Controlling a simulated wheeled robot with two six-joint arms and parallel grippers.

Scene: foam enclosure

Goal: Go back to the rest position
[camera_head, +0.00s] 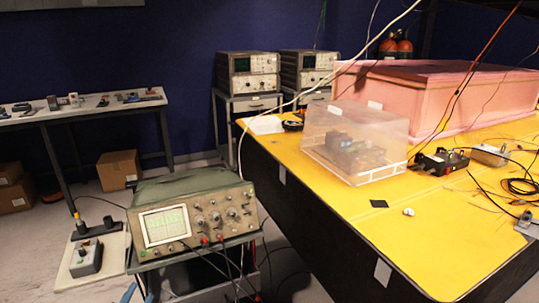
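Two blue tips, which look like the fingers of my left gripper (139,295), show at the bottom edge, left of centre. They stand apart with nothing seen between them, so it looks open and empty. They are just below and in front of the cart with the green-grey oscilloscope (190,217). The rest of that gripper is cut off by the picture edge. My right gripper is not in view.
A yellow table (440,235) fills the right, bearing a clear box (353,140), a pink foam enclosure (470,85) and cabled devices. A white bench (85,109) stands back left. A cardboard box (118,170) sits on the floor. Cables hang before the oscilloscope.

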